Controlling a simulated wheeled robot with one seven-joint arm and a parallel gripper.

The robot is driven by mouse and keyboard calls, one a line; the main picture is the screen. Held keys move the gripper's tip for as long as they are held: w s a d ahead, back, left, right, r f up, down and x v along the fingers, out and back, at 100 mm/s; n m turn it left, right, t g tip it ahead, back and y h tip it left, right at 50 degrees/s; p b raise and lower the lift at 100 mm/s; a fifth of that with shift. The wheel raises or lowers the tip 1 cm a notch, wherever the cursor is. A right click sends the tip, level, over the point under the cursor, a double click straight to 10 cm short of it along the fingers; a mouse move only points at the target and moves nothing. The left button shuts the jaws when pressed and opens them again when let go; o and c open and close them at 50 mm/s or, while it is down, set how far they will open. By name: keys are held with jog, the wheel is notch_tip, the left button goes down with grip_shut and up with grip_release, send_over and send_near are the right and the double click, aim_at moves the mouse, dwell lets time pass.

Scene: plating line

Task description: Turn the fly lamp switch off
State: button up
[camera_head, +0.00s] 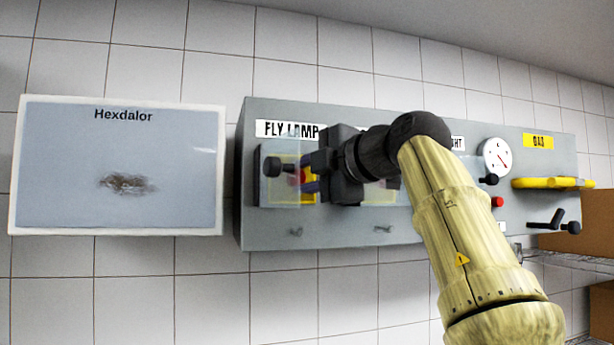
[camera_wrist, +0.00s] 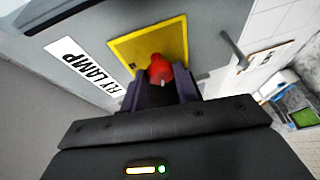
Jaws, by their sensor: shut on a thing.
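The fly lamp switch is a red knob on a yellow plate (camera_head: 308,198), under the "FLY LAMP" label (camera_head: 287,129) at the left of the grey panel. In the wrist view the red knob (camera_wrist: 160,70) shows between the fingertips, in front of the yellow plate (camera_wrist: 126,48). My gripper (camera_head: 308,182) is shut on the red knob. In the head view a clear cover (camera_head: 280,190) with a black knob (camera_head: 272,167) overlaps the switch area. My gripper hides part of the switch, and I cannot read its setting.
The grey panel (camera_head: 400,235) also carries a gauge (camera_head: 496,157), a red button (camera_head: 497,202), a yellow handle (camera_head: 545,183) under "GAS" and a black crank (camera_head: 555,222). A framed "Hexdalor" sign (camera_head: 116,215) hangs left. Brown boxes (camera_head: 585,222) stand on a shelf at right.

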jog(key=shift+w+f, duration=0.1)
jog(key=shift+f, duration=0.05)
dwell(0.4)
jog(key=shift+n, duration=0.3)
jog(key=o, duration=1)
jog(key=v, duration=0.5)
jog(key=b+v, duration=0.1)
jog(key=v, duration=1.1)
jog(key=shift+r, duration=0.35)
